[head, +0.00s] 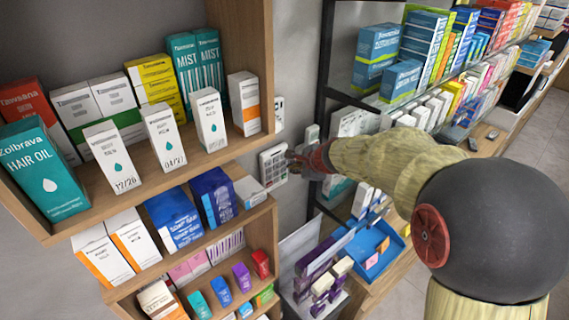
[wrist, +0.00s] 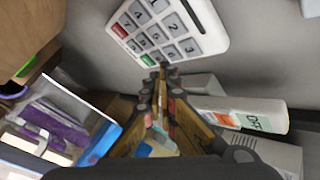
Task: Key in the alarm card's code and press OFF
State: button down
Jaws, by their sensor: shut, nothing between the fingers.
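A white keypad (head: 273,164) with grey keys is fixed to the grey wall to the right of the wooden shelves. In the wrist view the keypad (wrist: 165,30) appears tilted at the top, with numbered grey keys, a red key (wrist: 119,31) and a green key (wrist: 148,60). My gripper (head: 291,157) is shut and empty, with its tips at the keypad's right side in the head view. In the wrist view the gripper tips (wrist: 162,68) are close to the keypad's lower edge keys; I cannot tell whether they touch. I cannot identify the alarm card.
Wooden shelves (head: 190,168) with boxed products stand at the left. A dark-framed shelf with boxes (head: 401,80) stands behind my arm. A blue tray (head: 375,243) lies below the gripper. A white item with an orange mark (wrist: 240,113) is right of the fingers.

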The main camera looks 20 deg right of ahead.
jog(key=shift+w, duration=0.1)
dwell(0.7)
jog(key=shift+w+a, duration=0.15)
jog(key=shift+w, duration=0.15)
jog(key=shift+w+a, duration=0.15)
jog(key=shift+w, duration=0.15)
dwell(0.7)
dwell(0.3)
jog(key=shift+s+d, duration=0.3)
jog(key=shift+s, duration=0.4)
jog(key=s, duration=0.1)
jog(key=s+d+b, duration=0.1)
jog(key=s, duration=0.1)
jog(key=s+d+b, duration=0.1)
jog(key=shift+s, duration=0.35)
dwell(1.7)
